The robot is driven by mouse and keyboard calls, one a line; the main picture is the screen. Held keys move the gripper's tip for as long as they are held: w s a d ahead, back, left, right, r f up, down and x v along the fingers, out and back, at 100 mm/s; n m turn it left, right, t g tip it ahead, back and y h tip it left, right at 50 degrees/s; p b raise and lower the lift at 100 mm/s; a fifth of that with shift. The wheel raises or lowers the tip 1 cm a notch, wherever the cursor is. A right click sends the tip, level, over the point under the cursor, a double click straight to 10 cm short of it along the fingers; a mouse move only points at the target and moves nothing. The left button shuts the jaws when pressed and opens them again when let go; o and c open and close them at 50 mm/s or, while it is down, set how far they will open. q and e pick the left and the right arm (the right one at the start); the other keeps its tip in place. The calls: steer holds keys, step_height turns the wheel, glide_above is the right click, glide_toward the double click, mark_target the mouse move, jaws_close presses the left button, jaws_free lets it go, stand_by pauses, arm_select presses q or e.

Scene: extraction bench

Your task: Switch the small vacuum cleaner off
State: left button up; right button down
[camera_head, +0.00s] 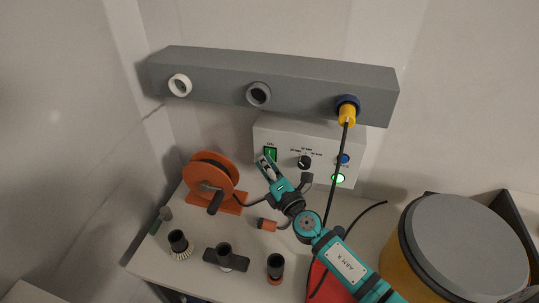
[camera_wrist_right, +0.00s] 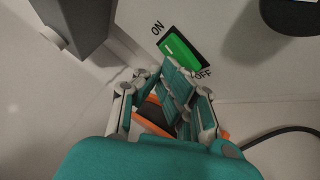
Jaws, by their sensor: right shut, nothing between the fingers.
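A light grey control box (camera_head: 268,128) stands at the back of the bench. A green rocker switch (camera_head: 270,153) is on the left of its front; it also shows in the right wrist view (camera_wrist_right: 181,49), between the words ON and OFF. My right gripper (camera_head: 264,162) is shut and empty, its fingertips just in front of the switch, near its lower part. In the right wrist view its fingers (camera_wrist_right: 172,84) hide part of the panel near OFF; I cannot tell whether they touch the switch. A round green lamp (camera_head: 338,178) glows at the box's lower right. My left gripper is out of view.
A grey bar (camera_head: 220,82) with ports runs above the box; a black hose (camera_head: 334,175) hangs from its yellow fitting (camera_head: 347,115). An orange reel (camera_head: 209,174) stands left of my gripper. Several nozzles stand in front. A large grey-lidded yellow drum (camera_head: 466,245) fills the right.

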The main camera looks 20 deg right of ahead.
steer(key=shift+w+d+r, duration=0.15)
steer(key=shift+w+d, duration=0.25)
stand_by(0.9)
steer(key=shift+s, duration=0.1)
steer(key=shift+s+a, duration=0.3)
steer(key=shift+s, duration=0.25)
steer(key=shift+a, duration=0.15)
steer(key=s+a, duration=0.1)
steer(key=s, duration=0.1)
steer(key=s+a+p, duration=0.1)
steer(key=s, duration=0.1)
steer(key=shift+s+a+r, duration=0.1)
steer(key=shift+a+r, duration=0.15)
steer(key=shift+a, duration=0.1)
stand_by(0.6)
